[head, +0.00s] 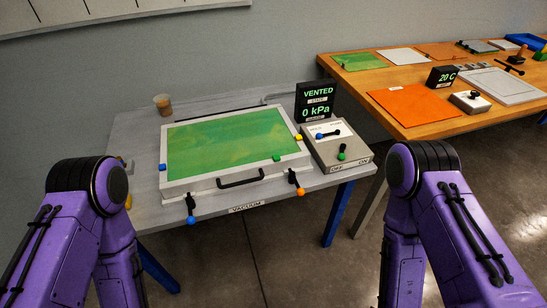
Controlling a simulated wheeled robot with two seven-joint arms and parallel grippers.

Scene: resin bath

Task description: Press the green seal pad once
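A small green pad (277,157), which looks like the green seal pad, sits at the front right edge of the green sheet in the white-framed vacuum bath (227,180). A blue pad (162,167) is on the frame's left side and a yellow pad (298,137) on its right side. Nothing touches the green pad. Both my arms show as purple links at the left and right of the head view. Neither gripper is in view.
A display (316,101) reads VENTED, 0 kPa. Beside the bath stands a control box (347,157) with levers. Clamps with blue (191,220) and orange (300,191) knobs hang at the front. A cup (163,105) stands behind. A wooden table (440,124) is at right.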

